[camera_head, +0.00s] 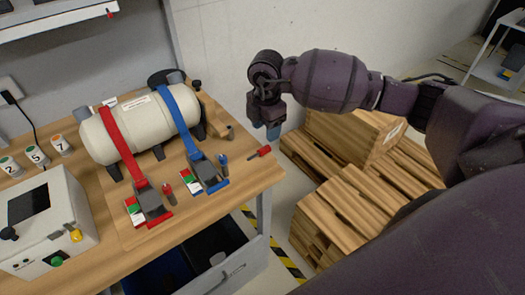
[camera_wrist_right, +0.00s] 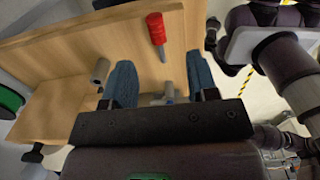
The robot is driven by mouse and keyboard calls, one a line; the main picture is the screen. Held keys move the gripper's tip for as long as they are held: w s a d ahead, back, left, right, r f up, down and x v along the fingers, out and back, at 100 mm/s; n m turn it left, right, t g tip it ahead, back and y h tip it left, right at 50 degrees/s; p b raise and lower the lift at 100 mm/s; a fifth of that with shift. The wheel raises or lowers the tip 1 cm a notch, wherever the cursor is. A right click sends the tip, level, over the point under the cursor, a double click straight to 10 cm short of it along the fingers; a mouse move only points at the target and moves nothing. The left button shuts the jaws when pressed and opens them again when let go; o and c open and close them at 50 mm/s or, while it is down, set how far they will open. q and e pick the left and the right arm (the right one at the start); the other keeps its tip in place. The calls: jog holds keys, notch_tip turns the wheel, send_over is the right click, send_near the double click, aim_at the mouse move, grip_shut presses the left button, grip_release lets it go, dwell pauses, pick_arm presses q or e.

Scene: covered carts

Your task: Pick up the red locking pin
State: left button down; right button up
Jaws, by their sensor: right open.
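A red locking pin (camera_head: 262,152), with a red handle and a grey metal shaft, lies on the wooden table (camera_head: 235,185) near its right edge. In the right wrist view the pin (camera_wrist_right: 156,30) lies beyond the fingertips, its handle at the far end and its shaft pointing towards the gripper. My right gripper (camera_head: 268,128) is above the table's right edge near the pin, apart from it. In the wrist view its two blue fingers (camera_wrist_right: 160,75) are spread with nothing between them. My left gripper is not in view.
A cream tank (camera_head: 145,128) is held by a red strap and a blue strap with ratchets. Another red-handled piece (camera_head: 167,189) stands by the red ratchet. A control box (camera_head: 45,222) sits at the left. Wooden pallets and a crate (camera_head: 350,140) stand right of the table.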

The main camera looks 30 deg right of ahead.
aim_at(264, 148)
jog(key=shift+w+a+f, duration=0.1)
jog(key=shift+w+f, duration=0.05)
jog(key=shift+f, duration=1.85)
jog(key=shift+w+a+f, duration=0.1)
jog(key=shift+f, duration=1.85)
grip_shut()
jog(key=shift+r, duration=0.15)
